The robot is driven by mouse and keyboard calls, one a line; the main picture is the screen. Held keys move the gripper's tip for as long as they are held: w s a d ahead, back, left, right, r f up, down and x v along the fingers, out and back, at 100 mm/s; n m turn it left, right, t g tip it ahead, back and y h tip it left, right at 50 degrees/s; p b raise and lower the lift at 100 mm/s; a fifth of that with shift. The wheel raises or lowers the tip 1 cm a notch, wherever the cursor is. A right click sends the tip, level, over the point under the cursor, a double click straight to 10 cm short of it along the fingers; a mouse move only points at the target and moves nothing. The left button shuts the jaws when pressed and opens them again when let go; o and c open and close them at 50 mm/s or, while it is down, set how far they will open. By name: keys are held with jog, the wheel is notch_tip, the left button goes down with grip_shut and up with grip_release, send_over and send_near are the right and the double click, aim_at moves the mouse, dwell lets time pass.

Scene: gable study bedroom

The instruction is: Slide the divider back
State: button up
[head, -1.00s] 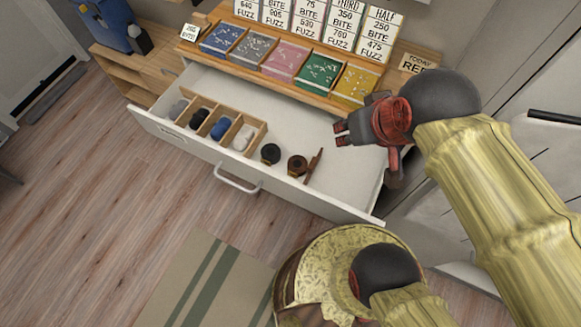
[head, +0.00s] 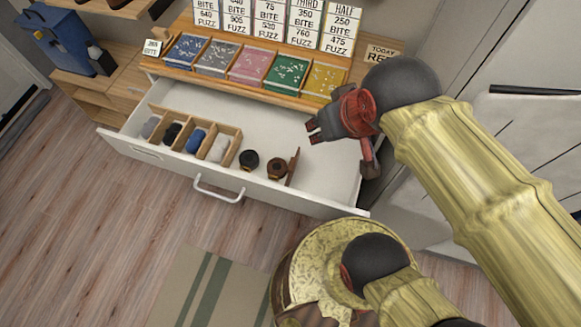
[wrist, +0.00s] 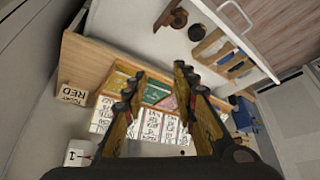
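A thin wooden strip (head: 292,167), which looks like the divider, stands slanted in the open white drawer (head: 340,175), right of a brown roll (head: 277,168). In the wrist view the strip (wrist: 167,14) shows near the top edge. My gripper (head: 312,132) hangs above the right part of the drawer, up and to the right of the strip, and apart from it. In the wrist view the fingers of my gripper (wrist: 160,90) are spread with nothing between them.
A wooden organizer (head: 238,146) with several sock compartments fills the drawer's left part, with a black roll (head: 249,160) beside it. Coloured bins (head: 285,73) and cards stand on the wooden top behind. The drawer's right part is bare. A cabinet stands at right.

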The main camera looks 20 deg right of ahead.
dwell(0.3)
jog(key=shift+o, duration=0.7)
jog(key=m+g+y, duration=0.3)
jog(key=m+g, duration=0.5)
jog(key=g, duration=0.1)
send_near(292, 162)
jog(key=f, duration=0.2)
jog(key=x, duration=0.2)
jog(key=b+x, duration=0.1)
jog(key=x, duration=0.4)
jog(key=shift+s+a+f+b, duration=0.1)
jog(key=shift+s+a+b, duration=0.25)
jog(key=shift+s, duration=0.05)
jog(key=c, duration=0.8)
grip_shut()
